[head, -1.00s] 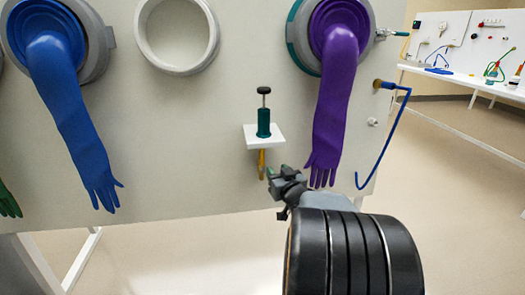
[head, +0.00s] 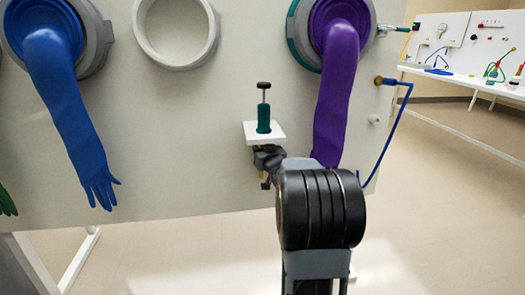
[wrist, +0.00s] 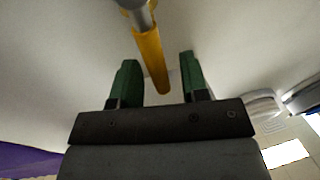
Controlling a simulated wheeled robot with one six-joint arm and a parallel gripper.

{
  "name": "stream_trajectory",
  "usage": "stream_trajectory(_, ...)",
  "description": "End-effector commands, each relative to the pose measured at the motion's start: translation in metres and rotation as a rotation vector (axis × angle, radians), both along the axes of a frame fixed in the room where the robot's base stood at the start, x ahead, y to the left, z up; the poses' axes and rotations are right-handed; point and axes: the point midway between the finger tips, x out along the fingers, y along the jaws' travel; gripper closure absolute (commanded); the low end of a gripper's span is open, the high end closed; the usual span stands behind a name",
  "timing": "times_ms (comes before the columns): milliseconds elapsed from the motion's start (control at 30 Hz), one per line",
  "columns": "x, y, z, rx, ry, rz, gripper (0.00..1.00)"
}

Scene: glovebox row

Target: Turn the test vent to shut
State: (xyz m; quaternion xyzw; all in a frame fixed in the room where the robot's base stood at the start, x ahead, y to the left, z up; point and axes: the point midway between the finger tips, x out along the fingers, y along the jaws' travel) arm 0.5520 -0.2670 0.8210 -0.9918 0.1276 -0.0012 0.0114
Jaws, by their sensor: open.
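A yellow lever (wrist: 150,58) on a grey round stem (wrist: 138,8) is in the wrist view; I take it for the test vent's handle. It runs down between the two green fingers of my gripper (wrist: 159,62). The fingers are open, with a gap on both sides of the lever. In the head view my gripper (head: 267,158) is right below the small white shelf (head: 264,133) on the panel and hides most of the lever there. I cannot tell from these views whether the vent is open or shut.
A green plunger-topped cylinder (head: 264,118) stands on the shelf, close above my gripper. A purple glove (head: 337,100) hangs just right of it, near my arm. A blue glove (head: 70,110) hangs at left. A blue hose (head: 390,135) hangs at the panel's right edge.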

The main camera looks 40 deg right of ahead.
Motion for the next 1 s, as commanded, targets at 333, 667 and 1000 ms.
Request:
stream_trajectory(333,0.0010,-0.0002,0.0003,0.000,0.000,0.000,0.65)
stream_trajectory(667,0.0008,-0.0001,0.0003,0.000,0.000,0.000,0.96)
stream_trajectory(1000,0.0008,-0.0002,0.0003,0.000,0.000,0.000,1.00)
